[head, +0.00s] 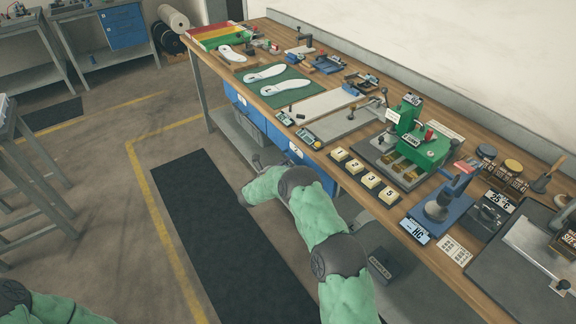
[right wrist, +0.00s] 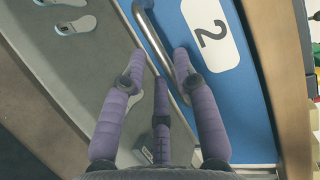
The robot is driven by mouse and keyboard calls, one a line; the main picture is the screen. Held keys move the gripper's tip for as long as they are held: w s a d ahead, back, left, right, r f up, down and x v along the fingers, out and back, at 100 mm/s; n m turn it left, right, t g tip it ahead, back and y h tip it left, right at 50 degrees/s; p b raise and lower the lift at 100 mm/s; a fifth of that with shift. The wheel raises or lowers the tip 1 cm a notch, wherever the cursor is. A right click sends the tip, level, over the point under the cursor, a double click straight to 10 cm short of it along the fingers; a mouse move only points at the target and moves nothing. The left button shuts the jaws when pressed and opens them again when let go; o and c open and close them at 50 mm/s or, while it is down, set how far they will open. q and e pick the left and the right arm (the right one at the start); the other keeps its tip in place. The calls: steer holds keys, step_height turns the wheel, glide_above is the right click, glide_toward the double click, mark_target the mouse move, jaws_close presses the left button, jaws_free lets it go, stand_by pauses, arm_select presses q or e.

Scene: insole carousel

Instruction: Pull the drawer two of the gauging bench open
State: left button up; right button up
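Drawer two has a blue front (right wrist: 235,90) with a white label reading "2" in the right wrist view. Its metal bar handle (right wrist: 153,38) runs along the front's left part, and the drawer looks closed. In the head view blue drawer fronts (head: 279,135) show under the bench top, partly behind my right arm. My right gripper (right wrist: 160,56) has purple fingers spread apart, with the handle passing between their tips. I see space between the left finger and the bar; I cannot tell whether the right finger touches it. My left gripper is out of view.
The wooden bench top (head: 335,84) above the drawers carries insoles (head: 286,87), gauges, numbered yellow blocks (head: 370,180) and a green fixture (head: 425,147). A dark mat (head: 215,225) lies on the floor in front. A grey stand (head: 30,170) is at the left.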

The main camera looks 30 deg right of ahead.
mark_target(289, 162)
steer(key=shift+b+x, duration=0.4)
steer(key=shift+x, duration=1.2)
jaws_close()
